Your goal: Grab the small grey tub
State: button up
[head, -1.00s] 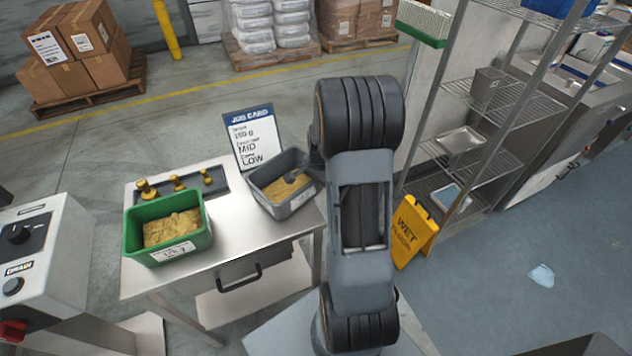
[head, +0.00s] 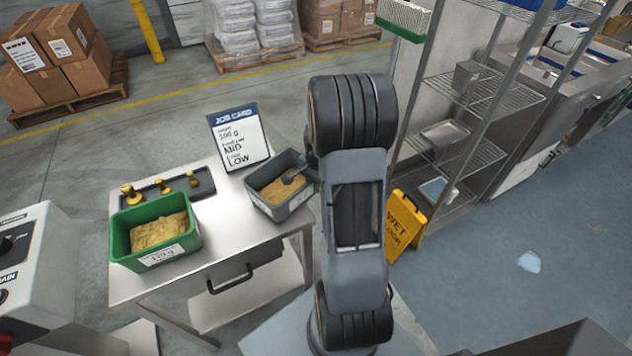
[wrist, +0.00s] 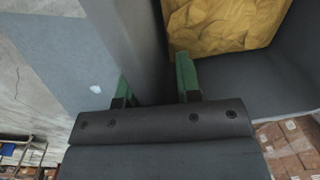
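The small grey tub (head: 293,207) stands at the right end of the steel table, with yellow material inside and a pale label on its front. A dark grey piece slants over its far right corner; I cannot tell what it is. In the wrist view my gripper (wrist: 154,82) shows two green fingertips spread apart. A grey wall, apparently the tub's, runs between them. The right fingertip is by the yellow contents and the left one is on the outer side. I cannot tell whether they touch the wall.
A green tub (head: 192,248) of yellow material stands left on the steel table (head: 228,235). Behind it is a dark tray (head: 207,182) with brass weights. A job card (head: 240,137) stands behind the grey tub. A yellow wet-floor sign (head: 402,228) and wire shelving (head: 478,98) are at right.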

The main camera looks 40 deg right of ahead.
jog(key=r, duration=1.3)
jog(key=shift+s+r, duration=0.4)
jog(key=shift+o, duration=0.4)
